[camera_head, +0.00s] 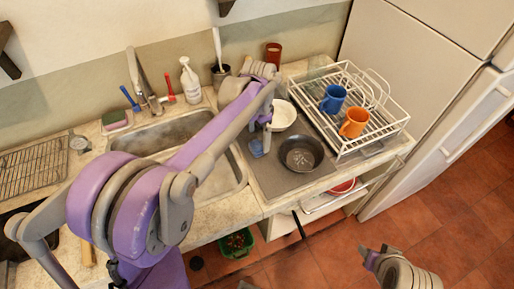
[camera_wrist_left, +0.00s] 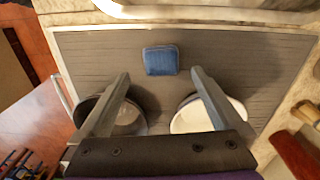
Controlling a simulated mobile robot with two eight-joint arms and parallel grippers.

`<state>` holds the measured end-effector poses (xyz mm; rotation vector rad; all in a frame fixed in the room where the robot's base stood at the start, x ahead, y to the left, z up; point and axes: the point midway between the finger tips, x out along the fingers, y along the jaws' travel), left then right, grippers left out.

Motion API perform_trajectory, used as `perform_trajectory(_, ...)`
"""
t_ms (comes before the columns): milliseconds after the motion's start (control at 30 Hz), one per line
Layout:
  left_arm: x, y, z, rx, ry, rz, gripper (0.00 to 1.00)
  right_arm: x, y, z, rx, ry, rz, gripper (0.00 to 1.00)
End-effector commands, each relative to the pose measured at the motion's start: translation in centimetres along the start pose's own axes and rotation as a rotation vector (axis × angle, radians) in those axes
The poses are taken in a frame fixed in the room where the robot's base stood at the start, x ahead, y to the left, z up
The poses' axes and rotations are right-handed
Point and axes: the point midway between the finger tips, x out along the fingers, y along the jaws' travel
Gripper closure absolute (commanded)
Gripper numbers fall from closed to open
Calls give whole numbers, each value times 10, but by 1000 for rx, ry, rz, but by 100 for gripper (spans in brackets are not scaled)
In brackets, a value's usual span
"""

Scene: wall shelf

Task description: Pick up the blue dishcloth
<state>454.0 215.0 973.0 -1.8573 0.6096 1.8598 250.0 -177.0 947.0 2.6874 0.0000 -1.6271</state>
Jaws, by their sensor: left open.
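The blue dishcloth (camera_wrist_left: 160,60) lies flat as a small square on the grey drainboard (camera_wrist_left: 100,55), just beyond my left fingertips in the left wrist view.
A dark pan (camera_head: 301,154) and a white bowl (camera_head: 282,116) stand close to the cloth, below the fingers in the wrist view. A white dish rack (camera_head: 385,130) holds a blue mug (camera_head: 333,98) and an orange mug (camera_head: 353,122). The sink (camera_head: 215,170) lies left.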

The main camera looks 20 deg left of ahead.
Motion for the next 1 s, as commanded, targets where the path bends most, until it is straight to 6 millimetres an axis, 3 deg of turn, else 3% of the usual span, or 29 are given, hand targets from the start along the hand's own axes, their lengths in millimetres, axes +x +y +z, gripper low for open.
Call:
perform_trajectory(333,45,-2,4,0,1,0,0,-1,0,-1,0,1,0,50)
perform_trajectory(667,51,-2,4,-1,1,-1,2,-1,0,-1,0,1,0,50)
perform_trajectory(1000,51,-2,4,-1,1,-1,63,-1,0,-1,0,1,0,50)
